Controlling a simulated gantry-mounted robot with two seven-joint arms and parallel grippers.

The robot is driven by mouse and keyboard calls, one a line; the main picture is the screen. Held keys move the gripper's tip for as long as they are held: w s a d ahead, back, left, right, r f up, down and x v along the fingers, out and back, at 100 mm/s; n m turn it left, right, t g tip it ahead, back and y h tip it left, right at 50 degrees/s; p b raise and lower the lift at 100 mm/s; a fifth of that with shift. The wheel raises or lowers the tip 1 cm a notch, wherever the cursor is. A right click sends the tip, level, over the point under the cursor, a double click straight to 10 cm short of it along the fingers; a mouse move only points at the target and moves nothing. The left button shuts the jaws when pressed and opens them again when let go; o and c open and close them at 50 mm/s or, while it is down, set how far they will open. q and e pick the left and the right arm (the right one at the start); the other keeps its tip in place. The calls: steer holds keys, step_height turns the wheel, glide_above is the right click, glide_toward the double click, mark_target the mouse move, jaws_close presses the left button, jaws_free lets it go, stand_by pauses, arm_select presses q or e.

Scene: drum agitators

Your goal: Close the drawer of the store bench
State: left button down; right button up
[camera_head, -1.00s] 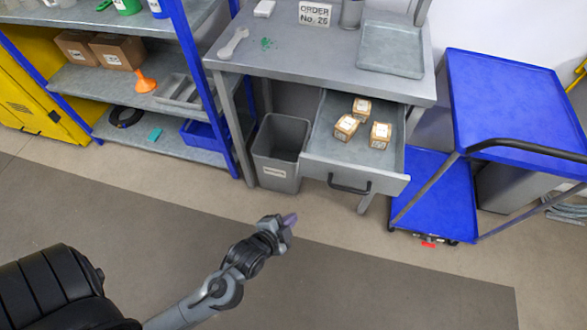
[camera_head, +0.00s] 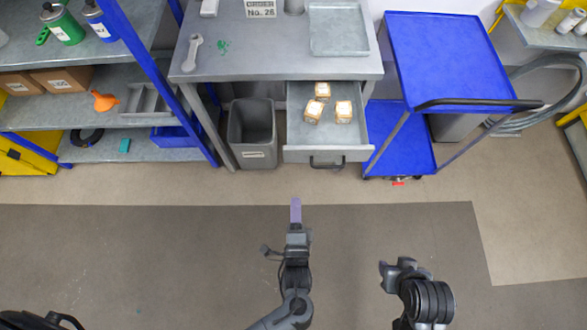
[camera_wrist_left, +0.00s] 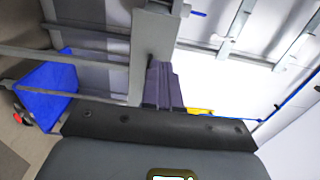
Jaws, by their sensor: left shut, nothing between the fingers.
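The grey store bench (camera_head: 270,62) stands at the back centre. Its drawer (camera_head: 325,155) is pulled out to the front, with a black handle (camera_head: 327,165) on its front panel. Three small labelled boxes (camera_head: 344,112) sit in the drawer. My left gripper (camera_head: 296,208) is shut and empty, with purple fingers pointing toward the bench. It is in front of the drawer, a little left of the handle and apart from it. The shut fingers also show in the left wrist view (camera_wrist_left: 162,84). My right gripper (camera_head: 392,268) is at the lower right; its jaws are unclear.
A grey bin (camera_head: 252,130) stands under the bench, left of the drawer. A blue trolley (camera_head: 445,60) stands close to the right of the bench. A blue-framed shelf (camera_head: 130,135) is at the left. The floor in front of the drawer is clear.

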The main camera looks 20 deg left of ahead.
mark_target(294, 155)
arm_select(q)
steer(key=b+x, duration=0.1)
steer(key=x, duration=1.1)
steer(key=shift+a+f+b, duration=0.1)
steer(key=shift+b, duration=0.25)
steer(key=shift+w+a, duration=0.15)
steer(key=shift+w, duration=0.4)
